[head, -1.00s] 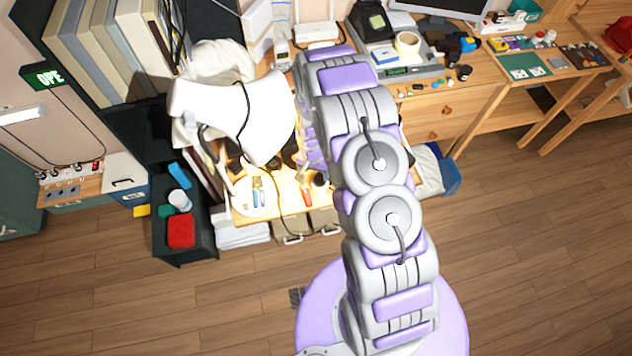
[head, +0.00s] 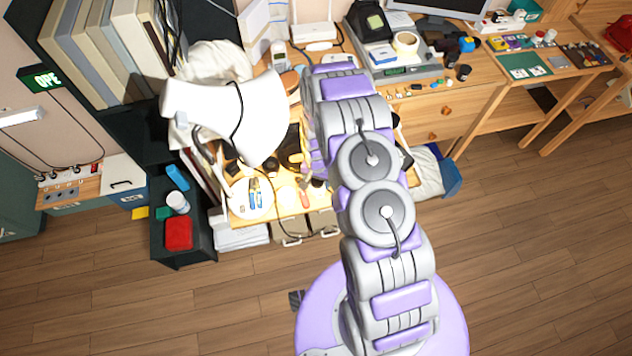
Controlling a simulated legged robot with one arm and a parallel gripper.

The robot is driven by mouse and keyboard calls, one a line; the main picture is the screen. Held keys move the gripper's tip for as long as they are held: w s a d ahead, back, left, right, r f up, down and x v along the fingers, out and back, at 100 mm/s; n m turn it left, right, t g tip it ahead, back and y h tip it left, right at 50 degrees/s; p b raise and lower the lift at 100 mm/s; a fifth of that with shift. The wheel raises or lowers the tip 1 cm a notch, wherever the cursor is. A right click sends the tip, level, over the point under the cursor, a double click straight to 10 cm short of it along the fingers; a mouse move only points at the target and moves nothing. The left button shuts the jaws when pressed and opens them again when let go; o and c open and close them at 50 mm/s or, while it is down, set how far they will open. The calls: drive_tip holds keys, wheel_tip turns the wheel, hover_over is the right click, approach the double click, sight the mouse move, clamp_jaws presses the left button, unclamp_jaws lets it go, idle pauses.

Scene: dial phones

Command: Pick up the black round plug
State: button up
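I cannot single out the black round plug for certain. Small dark round items lie on the lit worktable (head: 238,213), one of them a dark round item (head: 318,181) near its right side, partly behind my arm. Two more black round pieces, one of them a short black cylinder (head: 463,72), stand on the wooden desk at the upper right. My arm rises from the purple base and bends over toward the lit worktable. Only a purple part of its far end shows beside the upper arm; my gripper's fingers are hidden there, and I see nothing held.
A large white lamp shade (head: 225,115) hangs over the worktable, left of my arm. A dark bin (head: 180,252) holds a red box (head: 179,234). The wooden floor at right is clear.

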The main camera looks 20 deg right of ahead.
drive_tip(key=shift+d, duration=0.45)
drive_tip(key=shift+c, duration=2.3)
drive_tip(key=shift+a, duration=0.6)
drive_tip(key=c, duration=0.4)
drive_tip(key=shift+o, duration=0.2)
drive_tip(key=shift+d, duration=0.15)
drive_tip(key=shift+d+r, duration=0.1)
drive_tip(key=shift+r, duration=0.05)
